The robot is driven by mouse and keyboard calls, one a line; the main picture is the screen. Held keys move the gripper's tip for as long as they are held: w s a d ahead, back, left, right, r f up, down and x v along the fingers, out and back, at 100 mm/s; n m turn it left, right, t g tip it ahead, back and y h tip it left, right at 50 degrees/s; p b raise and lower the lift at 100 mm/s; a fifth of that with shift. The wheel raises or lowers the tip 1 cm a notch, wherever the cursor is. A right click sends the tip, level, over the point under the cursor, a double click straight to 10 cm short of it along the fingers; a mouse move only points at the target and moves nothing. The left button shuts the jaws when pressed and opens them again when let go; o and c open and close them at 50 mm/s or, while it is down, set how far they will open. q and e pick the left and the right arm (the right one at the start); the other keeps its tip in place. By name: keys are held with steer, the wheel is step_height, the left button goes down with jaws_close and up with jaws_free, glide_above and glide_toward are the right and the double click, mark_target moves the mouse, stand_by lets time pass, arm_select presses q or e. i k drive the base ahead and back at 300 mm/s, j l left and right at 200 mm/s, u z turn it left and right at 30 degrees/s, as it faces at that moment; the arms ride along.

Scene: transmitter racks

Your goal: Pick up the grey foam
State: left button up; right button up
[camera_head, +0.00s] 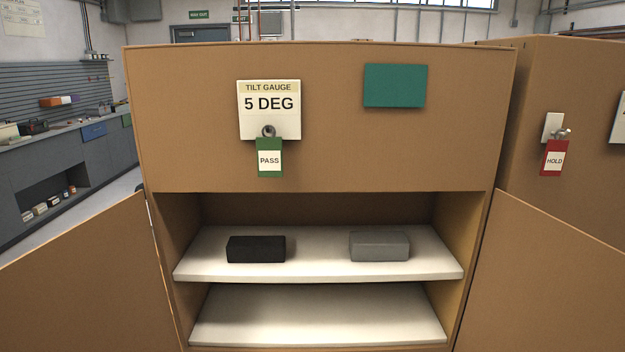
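The grey foam (379,246) is a light grey block lying on the right part of the upper white shelf (318,268) inside an open brown cabinet (320,120). A black block (256,249) of similar size lies to its left on the same shelf, with a clear gap between them. Neither of my grippers shows in the head view.
A lower white shelf (318,318) is empty. Brown panels (85,275) and (550,270) flank the opening on both sides. A tilt gauge sign (269,105) with a green PASS tag (269,160) hangs above. A second cabinet (580,90) with a red HOLD tag (554,160) stands right.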

mark_target(383, 245)
steer(key=i+l+u, duration=0.1)
steer(key=l+u, duration=0.15)
steer(key=l, duration=0.6)
steer(key=i+l+u, duration=0.1)
steer(key=l+u, duration=0.15)
steer(key=l, duration=0.6)
steer(key=l+u, duration=0.25)
steer(key=l, duration=0.6)
steer(key=k+l+u, duration=0.25)
steer(key=l, duration=0.55)
steer(key=i+l, duration=0.05)
steer(key=i, duration=0.05)
